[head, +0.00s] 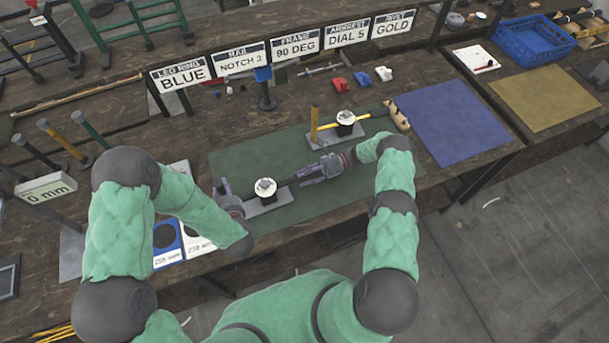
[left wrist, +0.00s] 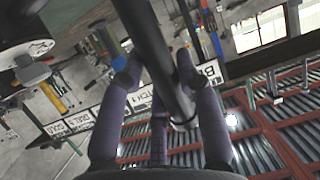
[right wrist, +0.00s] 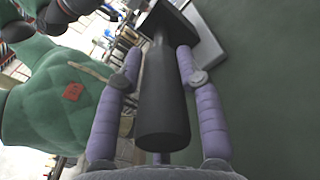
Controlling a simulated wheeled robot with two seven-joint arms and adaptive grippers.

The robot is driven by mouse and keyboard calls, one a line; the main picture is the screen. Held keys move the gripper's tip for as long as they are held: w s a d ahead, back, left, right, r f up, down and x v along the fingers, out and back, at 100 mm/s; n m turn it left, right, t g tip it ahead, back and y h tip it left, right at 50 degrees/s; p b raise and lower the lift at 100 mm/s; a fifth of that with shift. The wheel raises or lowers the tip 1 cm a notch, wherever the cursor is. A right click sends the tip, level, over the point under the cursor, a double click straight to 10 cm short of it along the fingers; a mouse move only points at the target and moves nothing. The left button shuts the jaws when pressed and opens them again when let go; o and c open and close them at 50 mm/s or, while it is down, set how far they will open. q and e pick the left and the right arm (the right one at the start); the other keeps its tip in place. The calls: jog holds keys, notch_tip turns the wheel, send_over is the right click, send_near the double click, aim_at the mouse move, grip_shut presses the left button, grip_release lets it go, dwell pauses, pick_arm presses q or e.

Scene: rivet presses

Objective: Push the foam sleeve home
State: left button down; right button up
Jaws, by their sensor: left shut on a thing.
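A small press (head: 268,204) with a white round top stands on the green mat, between my two grippers. A thick dark cylinder, which looks like the foam sleeve (right wrist: 163,105), sits on a narrower dark bar running to the press in the right wrist view. My right gripper (right wrist: 160,62) is open, with its fingers on both sides of the cylinder and a gap at the left finger. It is right of the press in the head view (head: 326,168). My left gripper (left wrist: 158,68) is shut on a dark rod (left wrist: 160,45), left of the press in the head view (head: 230,200). The sleeve's inner end is unclear.
A second press (head: 345,124) with a yellow post and yellow bar stands behind at the right. A blue mat (head: 450,120) lies right of the green mat (head: 235,160). Labelled signs (head: 295,43) line the back. Red and white small parts (head: 361,80) lie before them.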

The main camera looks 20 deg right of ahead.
aim_at(295, 179)
grip_shut()
jog(key=shift+a+r, duration=0.1)
jog(key=shift+a, duration=1.85)
jog(key=shift+d, duration=0.1)
jog(key=o, duration=0.9)
grip_release()
jog(key=d, duration=1.2)
jog(key=shift+w, duration=0.2)
